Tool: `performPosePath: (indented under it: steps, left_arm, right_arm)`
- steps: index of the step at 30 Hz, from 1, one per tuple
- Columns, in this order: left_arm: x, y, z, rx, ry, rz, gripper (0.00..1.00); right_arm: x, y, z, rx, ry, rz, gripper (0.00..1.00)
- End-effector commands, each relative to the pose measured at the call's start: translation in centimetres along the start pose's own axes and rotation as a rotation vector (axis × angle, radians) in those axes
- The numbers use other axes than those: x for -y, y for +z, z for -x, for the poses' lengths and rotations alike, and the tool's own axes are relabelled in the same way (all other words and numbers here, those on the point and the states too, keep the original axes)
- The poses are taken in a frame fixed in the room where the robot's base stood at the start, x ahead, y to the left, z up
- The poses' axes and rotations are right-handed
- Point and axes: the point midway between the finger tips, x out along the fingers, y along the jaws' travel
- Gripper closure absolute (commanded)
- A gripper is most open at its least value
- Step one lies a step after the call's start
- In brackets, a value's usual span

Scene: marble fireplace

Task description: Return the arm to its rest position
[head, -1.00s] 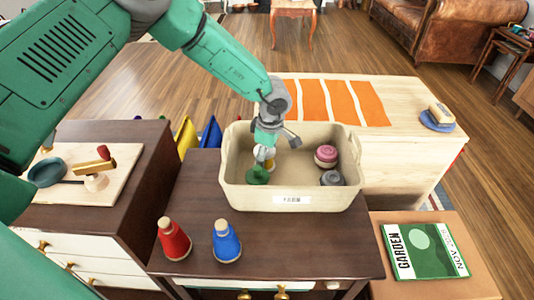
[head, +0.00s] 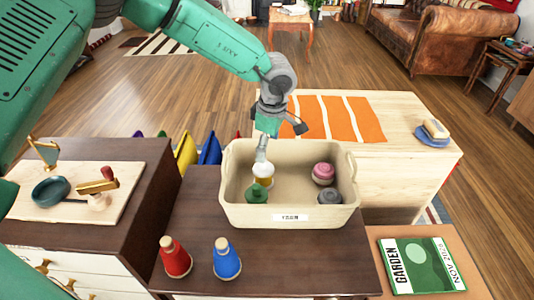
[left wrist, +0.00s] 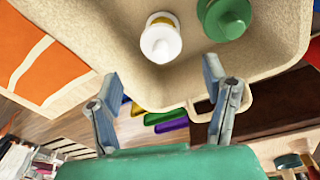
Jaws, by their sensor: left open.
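My left arm reaches in from the upper left in the head view. My left gripper (head: 277,128) is above the back rim of the beige bin (head: 290,216), open and empty. In the left wrist view, its two fingers (left wrist: 167,105) are spread apart with nothing between them. The bin holds a green bottle-like item (head: 256,194), a white-and-yellow one (head: 263,172), a pink one (head: 323,173) and a dark grey one (head: 329,196). The green item (left wrist: 226,18) and the white-and-yellow item (left wrist: 161,38) also show in the left wrist view, beyond the fingers. My right gripper is not in view.
A red item (head: 175,258) and a blue item (head: 226,259) stand on the dark table (head: 290,262) before the bin. A board with a pan (head: 50,190) is at left. An orange striped cloth (head: 335,118) lies behind the bin. A magazine (head: 421,265) lies at right.

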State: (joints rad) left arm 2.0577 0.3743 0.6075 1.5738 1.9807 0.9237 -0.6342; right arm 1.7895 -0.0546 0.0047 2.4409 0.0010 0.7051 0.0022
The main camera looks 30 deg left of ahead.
Motion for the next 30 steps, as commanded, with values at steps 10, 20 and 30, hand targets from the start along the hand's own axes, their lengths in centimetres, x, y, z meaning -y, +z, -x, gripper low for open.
performPosePath:
  steps: [10, 20, 30]
  left_arm:
    - [0.0, 0.0, 0.8, 0.0, -0.001, 0.0, 0.32]
    - [0.0, 0.0, 1.1, 0.0, -0.001, 0.0, 0.32]
    - [-0.5, -0.7, 6.7, 0.0, 0.0, 0.0, 0.32]
  right_arm:
    - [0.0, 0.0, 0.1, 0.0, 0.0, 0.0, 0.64]
    - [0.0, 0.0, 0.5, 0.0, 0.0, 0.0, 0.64]
    - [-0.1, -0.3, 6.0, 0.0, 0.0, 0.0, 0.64]
